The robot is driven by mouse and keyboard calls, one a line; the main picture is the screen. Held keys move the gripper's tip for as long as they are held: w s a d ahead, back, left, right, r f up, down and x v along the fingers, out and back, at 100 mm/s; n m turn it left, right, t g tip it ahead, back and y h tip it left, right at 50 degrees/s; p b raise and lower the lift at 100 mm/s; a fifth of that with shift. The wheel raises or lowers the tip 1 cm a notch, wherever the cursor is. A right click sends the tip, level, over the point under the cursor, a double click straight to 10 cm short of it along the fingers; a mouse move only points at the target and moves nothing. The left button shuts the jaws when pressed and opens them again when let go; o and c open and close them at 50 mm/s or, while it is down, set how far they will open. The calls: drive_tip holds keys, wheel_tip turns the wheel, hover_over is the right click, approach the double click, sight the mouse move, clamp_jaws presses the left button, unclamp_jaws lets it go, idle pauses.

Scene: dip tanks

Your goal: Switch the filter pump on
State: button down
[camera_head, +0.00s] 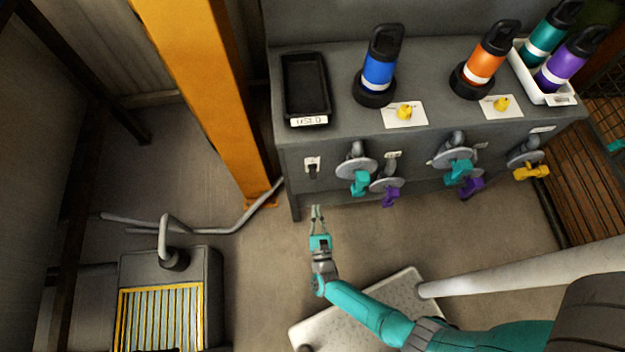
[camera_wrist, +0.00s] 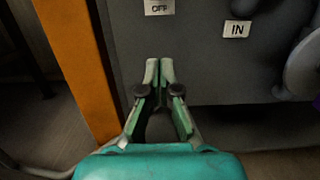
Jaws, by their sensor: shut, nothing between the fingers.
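A switch (camera_head: 313,169) with a dark lever on a white plate is set in the front panel of the grey bench, near its left end. The lever appears to point down, but it is small. In the wrist view the OFF label (camera_wrist: 159,7) shows at the top edge; the lever itself is out of that frame. My gripper (camera_head: 317,209) is shut and empty, in front of the panel and below the switch. Its fingertips (camera_wrist: 160,68) are together below the OFF label, and I cannot tell whether they touch the panel.
An orange post (camera_head: 205,90) stands close left of the bench. Valves with teal handles (camera_head: 360,183) and purple handles (camera_head: 391,197) stick out right of the switch. An IN label (camera_wrist: 237,29) is on the panel. A grey unit with a yellow-edged grille (camera_head: 160,315) stands at lower left.

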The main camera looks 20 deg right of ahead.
sight(313, 173)
drive_tip(key=shift+w, duration=0.1)
drive_tip(key=x, duration=1)
drive_tip(key=shift+s+a+r, duration=0.1)
drive_tip(key=shift+s+r, duration=0.25)
drive_tip(key=shift+r, duration=0.25)
drive_tip(key=shift+s+a+r, duration=0.15)
drive_tip(key=shift+s+r, duration=0.15)
drive_tip(key=shift+r, duration=0.3)
drive_tip(key=shift+s+a+r, duration=0.1)
drive_tip(key=shift+s+r, duration=0.25)
drive_tip(key=shift+r, duration=0.2)
